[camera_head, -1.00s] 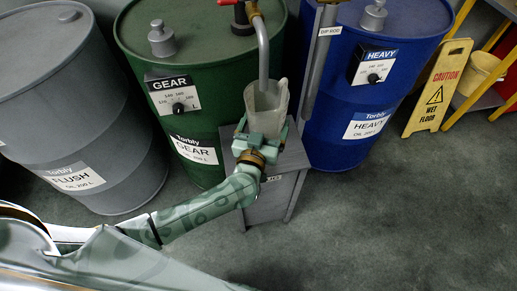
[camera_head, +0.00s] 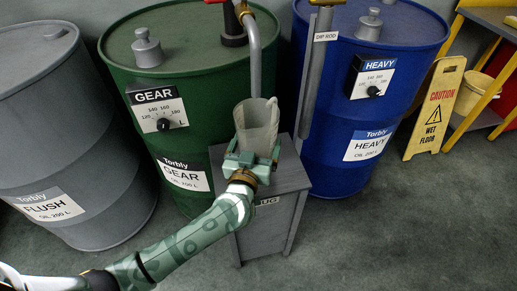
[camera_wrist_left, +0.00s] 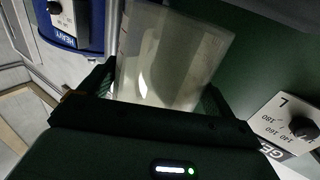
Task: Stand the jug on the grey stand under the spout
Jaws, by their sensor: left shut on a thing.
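The jug (camera_head: 257,124) is translucent and pale. My left gripper (camera_head: 251,160) is shut on it and holds it upright, or nearly so, above the grey stand (camera_head: 284,179) in the head view. Whether its base touches the stand top is hidden behind my gripper. The metal spout (camera_head: 255,62) comes down from the green drum's red tap and ends at or just behind the jug's rim. In the left wrist view the jug (camera_wrist_left: 170,58) fills the space between the fingers. My right gripper is not in view.
The green GEAR drum (camera_head: 190,95) stands behind, with the grey FLUSH drum (camera_head: 60,130) to its left and the blue HEAVY drum (camera_head: 350,110) to its right. A dip rod (camera_head: 317,75) hangs right of the spout. A yellow caution sign (camera_head: 436,108) stands far right.

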